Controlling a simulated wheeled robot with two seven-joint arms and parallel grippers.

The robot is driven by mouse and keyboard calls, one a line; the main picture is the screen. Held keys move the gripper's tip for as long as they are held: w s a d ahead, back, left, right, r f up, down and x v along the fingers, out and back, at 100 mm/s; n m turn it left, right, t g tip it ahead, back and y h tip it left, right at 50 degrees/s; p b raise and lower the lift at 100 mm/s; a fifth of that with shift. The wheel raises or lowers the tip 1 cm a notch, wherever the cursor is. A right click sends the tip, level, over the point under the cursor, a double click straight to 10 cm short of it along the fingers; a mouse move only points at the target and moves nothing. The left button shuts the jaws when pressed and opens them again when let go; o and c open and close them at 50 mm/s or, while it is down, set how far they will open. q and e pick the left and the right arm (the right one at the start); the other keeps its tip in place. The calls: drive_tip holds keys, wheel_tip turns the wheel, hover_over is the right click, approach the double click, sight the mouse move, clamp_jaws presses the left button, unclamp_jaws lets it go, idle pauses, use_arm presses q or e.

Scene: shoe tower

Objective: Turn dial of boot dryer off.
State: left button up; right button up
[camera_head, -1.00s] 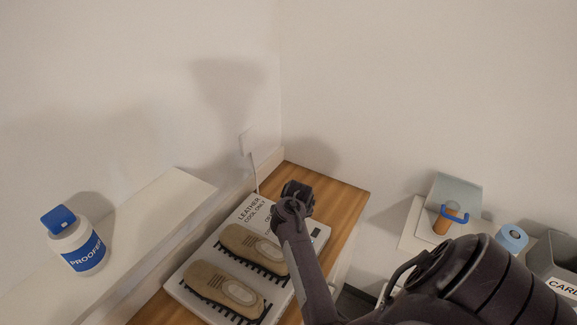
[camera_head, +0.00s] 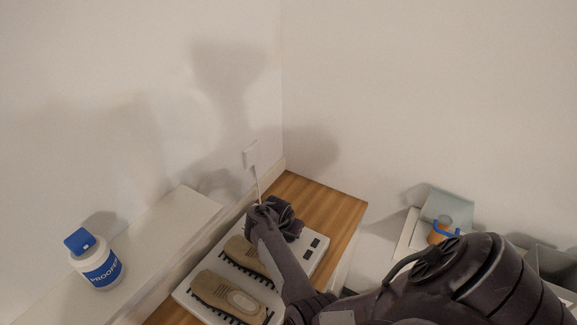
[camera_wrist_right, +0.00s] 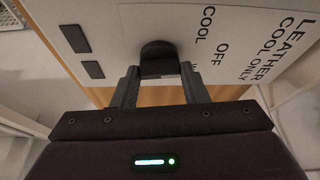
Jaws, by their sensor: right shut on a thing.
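The boot dryer (camera_head: 185,294) is a white flat unit on a wooden top. Its dark dial (camera_wrist_right: 158,50) shows in the right wrist view, beside printed words "COOL", "OFF" and "LEATHER COOL ONLY". My right gripper (camera_wrist_right: 158,74) is shut on the dial, one finger on each side. In the head view my right gripper (camera_head: 272,215) is over the dryer's far end and hides the dial and most of the lettering. Which mark the dial points at I cannot tell. My left gripper is not in view.
Two tan shoes (camera_head: 228,296) lie on the dryer's black racks. A white bottle with a blue cap (camera_head: 96,262) stands on the ledge at left. A cord runs to a wall socket (camera_head: 250,155). Bare wood (camera_head: 335,205) lies right of the dryer.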

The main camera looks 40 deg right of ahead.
drive_tip(key=shift+m, duration=0.6)
drive_tip(key=o, duration=1)
drive_tip(key=p+v, duration=0.1)
drive_tip(key=v, duration=0.7)
drive_tip(key=shift+w+a, duration=0.15)
drive_tip(key=shift+w, duration=0.05)
drive_tip(key=shift+s+f, duration=0.1)
drive_tip(key=shift+f, duration=0.05)
